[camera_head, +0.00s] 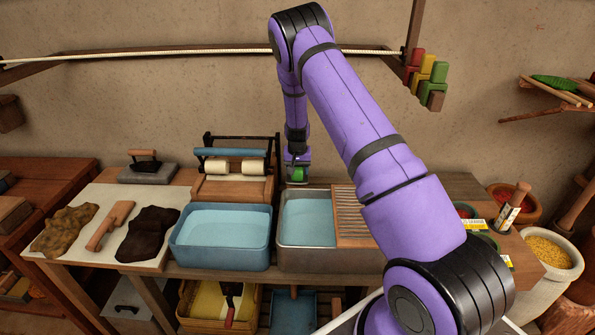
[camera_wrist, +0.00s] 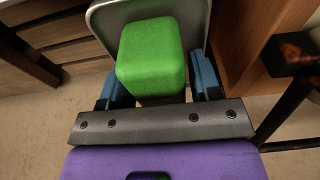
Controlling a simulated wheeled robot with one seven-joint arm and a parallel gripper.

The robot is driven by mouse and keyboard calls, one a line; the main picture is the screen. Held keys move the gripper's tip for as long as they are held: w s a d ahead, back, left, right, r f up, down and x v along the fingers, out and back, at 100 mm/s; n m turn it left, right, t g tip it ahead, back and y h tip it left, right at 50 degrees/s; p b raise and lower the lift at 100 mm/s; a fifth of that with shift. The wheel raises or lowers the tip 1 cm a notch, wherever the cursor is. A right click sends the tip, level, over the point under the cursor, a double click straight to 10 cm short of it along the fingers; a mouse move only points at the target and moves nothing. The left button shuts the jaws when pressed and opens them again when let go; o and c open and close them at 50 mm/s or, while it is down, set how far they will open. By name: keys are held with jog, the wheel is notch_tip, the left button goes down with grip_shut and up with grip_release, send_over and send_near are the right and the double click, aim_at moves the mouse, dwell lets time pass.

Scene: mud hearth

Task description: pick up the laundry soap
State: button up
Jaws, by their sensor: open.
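The laundry soap is a bright green block with rounded edges. In the wrist view the soap (camera_wrist: 152,50) lies between the two blue fingers of my gripper (camera_wrist: 160,82), which are spread on either side of it. A small gap seems to show on the right; I cannot tell whether either finger touches. In the head view the soap (camera_head: 298,174) shows as a small green patch at my gripper (camera_head: 297,168), by the back edge of the metal basin. My gripper is open and partly hides the soap there.
The metal basin (camera_head: 282,258) of water holds a wooden washboard (camera_head: 356,215). A blue tub (camera_head: 183,257) and a roller wringer (camera_head: 233,190) stand to the left. A rope (camera_head: 150,54) runs along the wall behind. Bowls and cartons crowd the right end.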

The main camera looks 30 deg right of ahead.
jog(key=shift+f, duration=0.1)
jog(key=c, duration=0.8)
jog(key=shift+r, duration=0.75)
jog(key=r, duration=0.1)
jog(key=s+r, duration=0.1)
jog(key=shift+a+r, duration=0.1)
jog(key=shift+r, duration=0.2)
jog(key=s+a, duration=0.1)
jog(key=s, duration=0.4)
jog(key=s+a+r, duration=0.1)
jog(key=s, duration=0.3)
jog(key=s+a, duration=0.1)
jog(key=s, duration=0.4)
jog(key=shift+s+r, duration=0.15)
jog(key=shift+s, duration=0.2)
